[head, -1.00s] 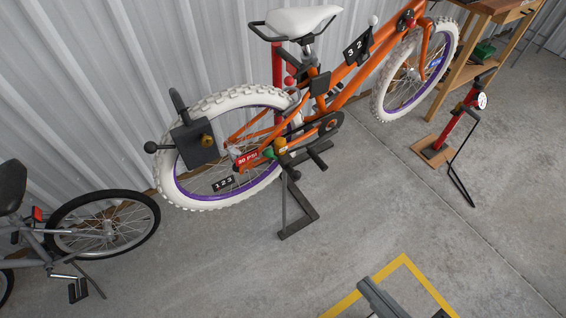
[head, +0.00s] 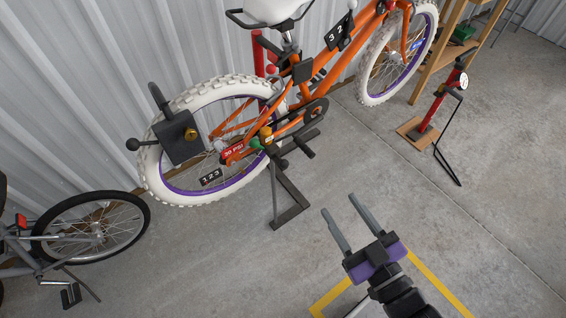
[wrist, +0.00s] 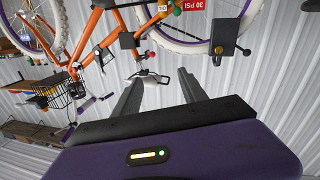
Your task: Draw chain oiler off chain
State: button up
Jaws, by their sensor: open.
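The orange bike (head: 330,62) stands on a dark stand with its rear wheel to the left. A small amber piece (head: 265,134) with a green knob (head: 255,144) sits at the chain near the rear hub; it looks like the chain oiler, but it is too small to be sure. In the wrist view the amber piece (wrist: 161,9) and green knob (wrist: 177,12) show at the top edge. My gripper (head: 340,204) is open and empty, low and to the right of the bike stand, well apart from the oiler.
A dark lock box (head: 180,138) sits on the rear tyre. A red PSI tag (head: 234,151) hangs near the chain. The stand (head: 288,205) is between bike and gripper. A grey bike (head: 90,235) is left, a floor pump (head: 440,110) right. The concrete between is clear.

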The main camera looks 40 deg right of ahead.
jog(key=w+d+f+n+t, duration=0.1)
jog(key=w+d+f, duration=0.2)
jog(key=w+d, duration=0.3)
jog(key=w+d+f+n+t, duration=0.1)
jog(key=w+d+f, duration=0.25)
jog(key=w, duration=0.45)
jog(key=n+g+y, duration=0.2)
jog(key=n+y, duration=0.1)
jog(key=y, duration=0.4)
send_near(284, 163)
jog(key=w+f, duration=0.2)
jog(key=w, duration=0.1)
jog(key=shift+r+b+x, duration=0.15)
jog(key=shift+b+x, duration=0.25)
jog(key=shift+x, duration=1.5)
jog(key=shift+r+b+x, duration=0.2)
jog(key=shift+b+x, duration=0.2)
jog(key=shift+x, duration=1.5)
jog(key=shift+a, duration=0.1)
jog(key=shift+s, duration=0.1)
grip_shut()
